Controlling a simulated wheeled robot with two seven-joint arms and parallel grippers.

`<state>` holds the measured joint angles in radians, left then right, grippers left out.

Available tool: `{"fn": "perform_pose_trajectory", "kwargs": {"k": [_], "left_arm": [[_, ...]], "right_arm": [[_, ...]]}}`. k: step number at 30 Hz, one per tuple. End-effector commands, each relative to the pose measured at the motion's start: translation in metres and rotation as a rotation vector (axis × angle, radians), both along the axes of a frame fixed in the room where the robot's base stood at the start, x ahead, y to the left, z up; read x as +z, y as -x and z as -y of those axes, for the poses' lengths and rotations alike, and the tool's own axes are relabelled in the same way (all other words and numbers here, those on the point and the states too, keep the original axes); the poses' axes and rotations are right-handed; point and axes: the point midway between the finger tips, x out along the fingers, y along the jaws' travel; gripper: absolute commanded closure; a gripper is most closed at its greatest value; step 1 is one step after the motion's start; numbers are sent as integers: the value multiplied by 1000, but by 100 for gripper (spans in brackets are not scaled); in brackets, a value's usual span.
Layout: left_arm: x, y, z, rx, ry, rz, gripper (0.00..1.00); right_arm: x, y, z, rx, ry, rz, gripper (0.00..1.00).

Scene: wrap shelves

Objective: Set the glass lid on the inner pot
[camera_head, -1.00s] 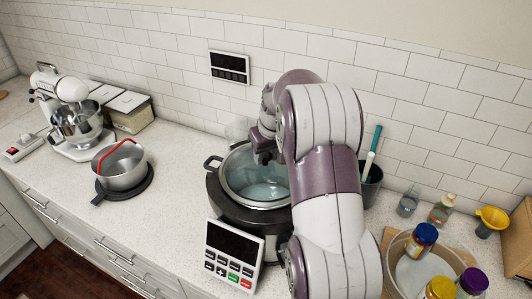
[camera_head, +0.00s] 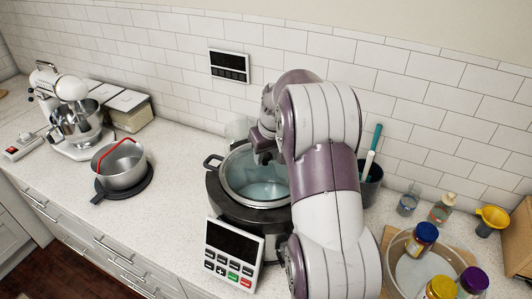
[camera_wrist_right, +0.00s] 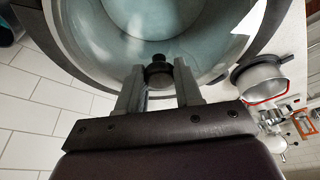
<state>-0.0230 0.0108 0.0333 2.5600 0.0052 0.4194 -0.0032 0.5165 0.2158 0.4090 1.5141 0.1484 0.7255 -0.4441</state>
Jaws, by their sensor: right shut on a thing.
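My right gripper (camera_head: 262,155) is over the black cooker (camera_head: 215,192) and shut on the black knob (camera_wrist_right: 157,72) of the glass lid, as the right wrist view (camera_wrist_right: 157,88) shows. The glass lid (camera_head: 262,188) is a pale bluish, clear disc with a metal rim, lying over the mouth of the cooker. The inner pot is inside the cooker, mostly hidden under the lid and behind my arm. I cannot tell whether the lid's rim touches the pot all the way round. My left gripper is not in view.
A control panel (camera_head: 234,254) stands at the cooker's front. A utensil holder (camera_head: 371,185) is close right of my arm. A bowl of jars (camera_head: 400,280) is at lower right. A saucepan (camera_head: 120,166) and a stand mixer (camera_head: 76,122) stand left; the counter between saucepan and cooker is clear.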

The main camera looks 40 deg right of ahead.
Motion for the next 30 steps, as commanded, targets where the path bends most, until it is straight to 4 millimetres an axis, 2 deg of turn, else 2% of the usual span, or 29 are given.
{"fn": "perform_pose_trajectory", "kwargs": {"k": [30], "left_arm": [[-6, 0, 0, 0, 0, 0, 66]], "right_arm": [[-11, 0, 0, 0, -1, -3, 100]]}}
